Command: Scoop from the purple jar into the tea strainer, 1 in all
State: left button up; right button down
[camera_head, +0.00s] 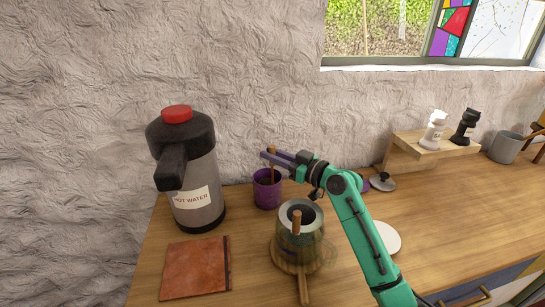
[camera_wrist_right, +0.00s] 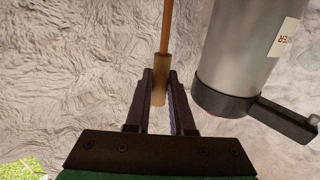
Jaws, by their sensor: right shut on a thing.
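The purple jar (camera_head: 267,193) stands open on the wooden counter, with dark contents inside. My right gripper (camera_head: 273,157) is above the jar, shut on the wooden handle of the scoop (camera_head: 271,153). The handle also shows between the fingers of my right gripper (camera_wrist_right: 160,88) in the wrist view (camera_wrist_right: 160,93). It stands roughly upright over the jar; the scoop's bowl is hidden. A greenish glass pot (camera_head: 291,252) stands in front of the jar. The metal-rimmed tea strainer (camera_head: 313,214) appears to sit in its top, with an upright wooden handle. My left gripper is not in view.
A hot water dispenser (camera_head: 198,165) stands left of the jar. A brown leather-like mat (camera_head: 195,268) lies in front. A dark lid (camera_head: 382,181) and a white plate (camera_head: 386,237) lie right. A wooden riser (camera_head: 428,150) holds two bottles. A grey mug (camera_head: 505,150) stands farther right.

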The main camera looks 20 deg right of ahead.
jog(key=shift+r+p, duration=2.4)
jog(key=shift+r, duration=1.95)
